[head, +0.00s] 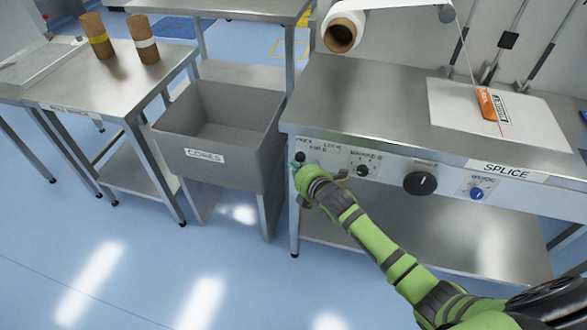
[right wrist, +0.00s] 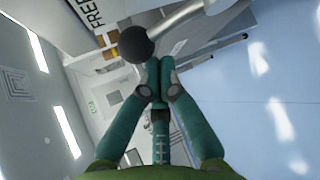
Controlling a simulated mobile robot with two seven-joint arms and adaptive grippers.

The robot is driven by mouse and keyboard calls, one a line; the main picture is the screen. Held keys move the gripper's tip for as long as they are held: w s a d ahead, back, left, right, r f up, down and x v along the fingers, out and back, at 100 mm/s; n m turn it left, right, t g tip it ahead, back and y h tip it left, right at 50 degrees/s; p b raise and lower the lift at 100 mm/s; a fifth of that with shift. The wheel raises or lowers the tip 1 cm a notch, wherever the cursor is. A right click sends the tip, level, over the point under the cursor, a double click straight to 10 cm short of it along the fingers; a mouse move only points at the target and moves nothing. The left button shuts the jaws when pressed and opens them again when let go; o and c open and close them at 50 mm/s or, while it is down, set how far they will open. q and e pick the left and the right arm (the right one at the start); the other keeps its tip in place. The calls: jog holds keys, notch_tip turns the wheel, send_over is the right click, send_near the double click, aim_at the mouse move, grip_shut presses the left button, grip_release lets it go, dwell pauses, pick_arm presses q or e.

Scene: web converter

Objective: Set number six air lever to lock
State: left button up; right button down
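My right gripper (head: 299,171) reaches the front panel of the splice table at its left end. In the right wrist view its two teal fingers (right wrist: 160,66) meet at the tips, shut with nothing visible between them. The air lever's black ball knob (right wrist: 136,43) lies just beyond and left of the fingertips, with its pale metal rod (right wrist: 180,18) running up to the right. I cannot tell whether the fingers touch it. In the head view the knob (head: 300,157) shows above my gripper; the rod is mostly hidden. The left gripper is not in view.
Right of the lever, the panel carries a small black knob (head: 363,170), a larger black knob (head: 420,183) and a blue knob (head: 477,193). A grey CORES bin (head: 205,158) stands close on the left. The floor in front is clear.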

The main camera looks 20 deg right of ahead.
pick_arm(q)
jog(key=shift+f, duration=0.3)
pick_arm(e)
jog(key=shift+s+d+r+t+y, duration=0.1)
jog(key=shift+d+t+y, duration=0.1)
jog(key=shift+t+y, duration=0.15)
pick_arm(q)
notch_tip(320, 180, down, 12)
jog(key=b, duration=1.2)
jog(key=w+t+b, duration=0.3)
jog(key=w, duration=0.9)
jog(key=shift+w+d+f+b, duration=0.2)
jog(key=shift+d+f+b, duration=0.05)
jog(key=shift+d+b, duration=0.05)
pick_arm(e)
jog(key=s+d+m+t, duration=0.3)
jog(key=d+m+t, duration=0.2)
jog(key=m+t, duration=0.4)
jog(key=shift+s+d+r+m, duration=0.3)
jog(key=shift+s+r+m, duration=0.1)
jog(key=shift+r, duration=0.05)
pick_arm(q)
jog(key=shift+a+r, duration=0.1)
pick_arm(e)
jog(key=shift+r, duration=0.1)
